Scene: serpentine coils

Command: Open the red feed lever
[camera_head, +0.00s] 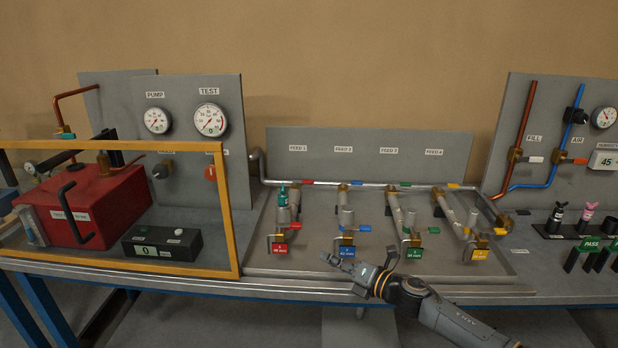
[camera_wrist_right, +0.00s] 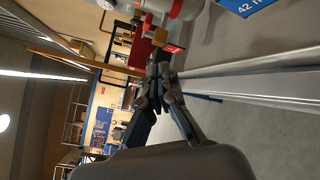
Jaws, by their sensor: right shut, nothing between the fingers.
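The red feed lever (camera_head: 296,226) is a small red handle on the valve of the leftmost feed line, under the FEED 1 label. It sticks out to the right of its pipe, above a red tag (camera_head: 280,249). My right gripper (camera_head: 330,259) is shut and empty near the front edge of the feed panel, in front of the blue tag (camera_head: 347,252). It is below and right of the red lever, apart from it. In the right wrist view, the closed fingertips (camera_wrist_right: 157,70) point toward the panel's left side. My left gripper is not in view.
Blue (camera_head: 365,228), green (camera_head: 406,230) and yellow (camera_head: 500,231) levers sit on the other feed lines. A yellow-framed clear guard (camera_head: 231,215) stands left, around a red box (camera_head: 112,204). A metal pipe (camera_head: 330,184) runs behind the coils. The bench front edge is close below my gripper.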

